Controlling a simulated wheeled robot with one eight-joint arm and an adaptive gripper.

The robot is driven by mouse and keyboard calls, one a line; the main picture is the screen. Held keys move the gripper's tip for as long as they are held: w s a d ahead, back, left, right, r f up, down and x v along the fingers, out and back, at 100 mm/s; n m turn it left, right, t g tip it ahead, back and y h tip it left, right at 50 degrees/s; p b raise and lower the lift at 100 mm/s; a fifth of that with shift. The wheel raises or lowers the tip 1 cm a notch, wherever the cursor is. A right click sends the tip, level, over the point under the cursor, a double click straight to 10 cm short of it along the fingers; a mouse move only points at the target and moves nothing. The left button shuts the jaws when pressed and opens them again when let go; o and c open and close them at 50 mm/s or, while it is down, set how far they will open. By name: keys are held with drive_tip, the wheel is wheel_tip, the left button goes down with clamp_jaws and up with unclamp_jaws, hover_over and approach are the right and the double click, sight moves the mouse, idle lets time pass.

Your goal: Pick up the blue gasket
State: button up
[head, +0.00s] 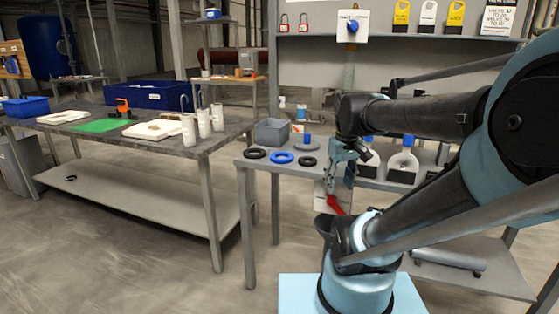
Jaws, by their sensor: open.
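The blue gasket (282,158) is a flat blue ring lying on the grey side table, near its front edge. A black gasket (255,153) lies to its left and another black gasket (306,162) to its right, all three in a row. My gripper (333,183) hangs to the right of the gaskets, pointing down at about the table's front edge. It is open, with nothing visible between its fingers. It is apart from the blue gasket, with the right black gasket between them in the picture. The fingertips are small and partly unclear against the background.
A grey bin (272,132) stands behind the gaskets, beside a grey disc (306,145) with a blue knob. White-and-black items (403,164) stand right of my gripper. Open floor lies between the tables.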

drive_tip(key=w+a+r+n+g, duration=0.1)
drive_tip(key=w+a+r+n, duration=0.6)
drive_tip(key=w+r, duration=0.5)
wheel_tip(320, 180, up, 3)
drive_tip(key=n, duration=0.4)
hover_over(279, 155)
drive_tip(key=s, duration=0.6)
drive_tip(key=shift+g, duration=0.4)
drive_tip(key=f, duration=1.1)
drive_tip(key=shift+w+d+f, duration=0.15)
drive_tip(key=shift+d+f, duration=0.1)
drive_tip(key=shift+d, duration=0.15)
drive_tip(key=f, duration=0.4)
drive_tip(key=shift+w+a+f, duration=0.15)
drive_tip(key=shift+a, duration=0.25)
drive_tip(key=shift+f, duration=0.55)
drive_tip(key=shift+c, duration=0.2)
clamp_jaws()
